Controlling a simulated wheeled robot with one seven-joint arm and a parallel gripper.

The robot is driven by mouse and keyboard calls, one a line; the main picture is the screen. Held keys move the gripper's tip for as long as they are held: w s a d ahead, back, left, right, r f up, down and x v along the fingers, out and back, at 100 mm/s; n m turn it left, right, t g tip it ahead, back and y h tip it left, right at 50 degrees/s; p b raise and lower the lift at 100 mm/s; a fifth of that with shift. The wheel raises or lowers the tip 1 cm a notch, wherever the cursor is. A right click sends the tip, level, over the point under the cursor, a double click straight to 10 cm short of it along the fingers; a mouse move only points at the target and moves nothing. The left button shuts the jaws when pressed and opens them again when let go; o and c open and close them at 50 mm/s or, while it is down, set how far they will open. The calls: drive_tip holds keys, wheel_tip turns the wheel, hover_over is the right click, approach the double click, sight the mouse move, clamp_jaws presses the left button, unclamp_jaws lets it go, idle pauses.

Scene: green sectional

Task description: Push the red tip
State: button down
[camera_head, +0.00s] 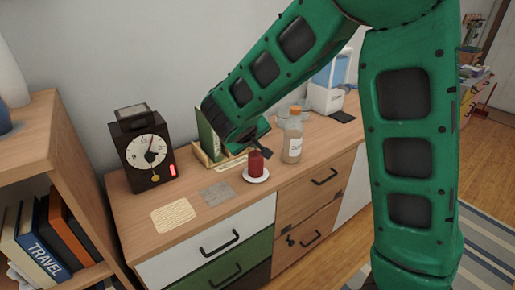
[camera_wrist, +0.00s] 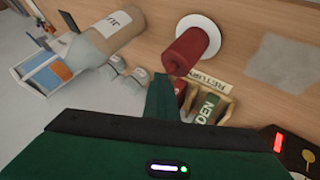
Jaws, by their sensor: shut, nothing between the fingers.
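A red cylinder like a candle (camera_head: 256,163) stands upright on a small white dish (camera_head: 257,178) on the wooden dresser top. It also shows in the wrist view (camera_wrist: 186,52), on its white dish (camera_wrist: 212,30). A small red lit block (camera_head: 172,170) sits at the lower right of the black clock's face; it shows at the wrist view's right edge (camera_wrist: 278,142). My gripper (camera_head: 264,150) is shut and empty, just above and behind the red cylinder. In the wrist view its green fingers (camera_wrist: 163,98) point toward the cylinder's top; I cannot tell whether they touch.
The black clock (camera_head: 147,152) stands to the left. A bottle with an orange cap (camera_head: 293,138) stands close right of the cylinder. A wooden book holder (camera_head: 208,160) is behind. A grey mat (camera_head: 217,193) and a cream mat (camera_head: 173,216) lie flat in front.

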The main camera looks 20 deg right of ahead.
drive_tip(key=shift+s+f, duration=0.1)
drive_tip(key=shift+f, duration=0.1)
idle(0.3)
drive_tip(key=shift+s+f, duration=0.25)
drive_tip(key=shift+f, duration=0.1)
idle(0.3)
drive_tip(key=shift+a+r, duration=0.1)
drive_tip(key=shift+r, duration=0.25)
wheel_tip(320, 180, up, 6)
drive_tip(key=shift+r, duration=0.2)
idle(0.6)
